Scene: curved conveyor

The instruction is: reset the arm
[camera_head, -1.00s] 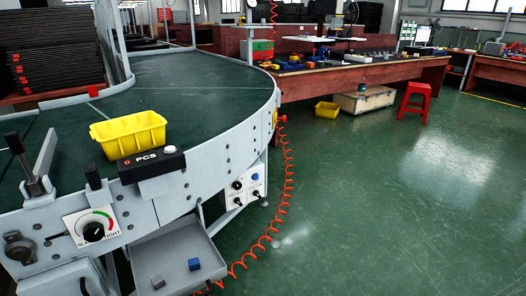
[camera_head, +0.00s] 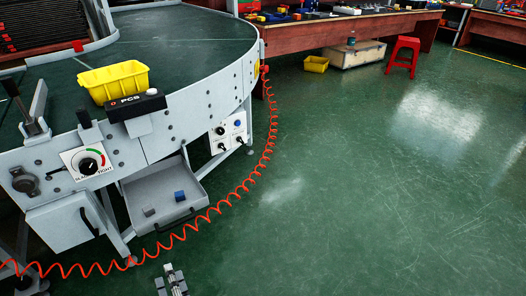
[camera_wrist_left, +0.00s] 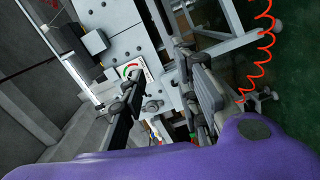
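My left gripper (camera_head: 172,282) shows at the bottom edge of the head view, above the green floor and in front of the conveyor. Only its end is in frame. In the left wrist view its two dark fingers (camera_wrist_left: 160,68) stand apart with nothing between them. The conveyor's front panel with the dial shows beyond the gap. A purple surface fills the bottom of that view. My right gripper is in neither view.
The curved conveyor (camera_head: 190,52) carries a yellow bin (camera_head: 114,82). A drawer (camera_head: 160,190) below it holds two small blocks. A coiled red hose (camera_head: 268,140) runs along the floor near the gripper. A red stool (camera_head: 403,57) stands far off. Floor at right is clear.

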